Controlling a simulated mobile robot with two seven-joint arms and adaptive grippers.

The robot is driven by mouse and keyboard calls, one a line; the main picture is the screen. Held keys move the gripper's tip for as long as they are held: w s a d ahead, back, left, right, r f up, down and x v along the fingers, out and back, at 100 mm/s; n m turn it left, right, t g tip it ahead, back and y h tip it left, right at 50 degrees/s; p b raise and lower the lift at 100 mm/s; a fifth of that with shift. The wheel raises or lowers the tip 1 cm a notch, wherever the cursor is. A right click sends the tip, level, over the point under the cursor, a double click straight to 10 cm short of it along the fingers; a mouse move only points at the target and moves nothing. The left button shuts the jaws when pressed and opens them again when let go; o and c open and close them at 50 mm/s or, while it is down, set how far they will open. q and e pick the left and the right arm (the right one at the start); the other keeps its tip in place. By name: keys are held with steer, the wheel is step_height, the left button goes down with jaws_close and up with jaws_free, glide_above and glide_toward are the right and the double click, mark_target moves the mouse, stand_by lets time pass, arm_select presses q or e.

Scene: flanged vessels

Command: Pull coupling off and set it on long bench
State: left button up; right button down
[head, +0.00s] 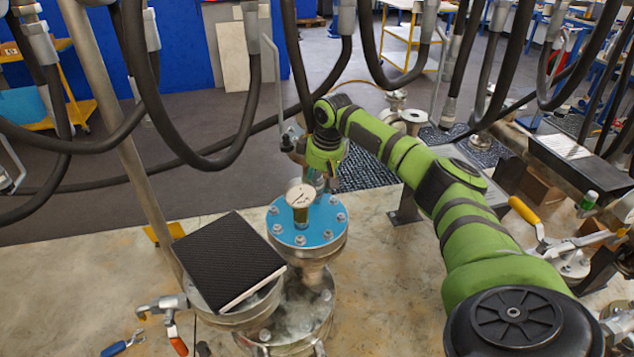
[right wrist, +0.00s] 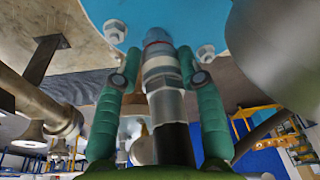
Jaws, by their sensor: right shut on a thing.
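The coupling (right wrist: 160,75) is a silvery metal fitting with a black hose running from it. In the right wrist view it stands between my right gripper's green fingers (right wrist: 157,62), which are shut on it. Its far end, with a red and blue band, is at the blue flange lid (right wrist: 225,22); I cannot tell whether it is still joined. In the head view my right gripper (head: 319,180) is at the back of the blue lid (head: 320,229), behind the gauge (head: 299,196), and mostly hides the coupling. My left gripper is not in view. I cannot tell which surface is the long bench.
A black ribbed panel (head: 226,258) lies on a flange left of the blue lid. Thick black hoses (head: 185,150) hang across the top. A yellow-handled valve (head: 527,212) stands at right. The pale worktop (head: 390,300) is bare between vessel and arm.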

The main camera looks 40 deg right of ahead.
steer(key=shift+w+r, duration=0.1)
steer(key=shift+r, duration=0.1)
steer(key=shift+w+v, duration=0.25)
steer(key=shift+v, duration=1)
steer(key=shift+w+v, duration=0.25)
steer(key=shift+v, duration=1)
steer(key=shift+s, duration=0.15)
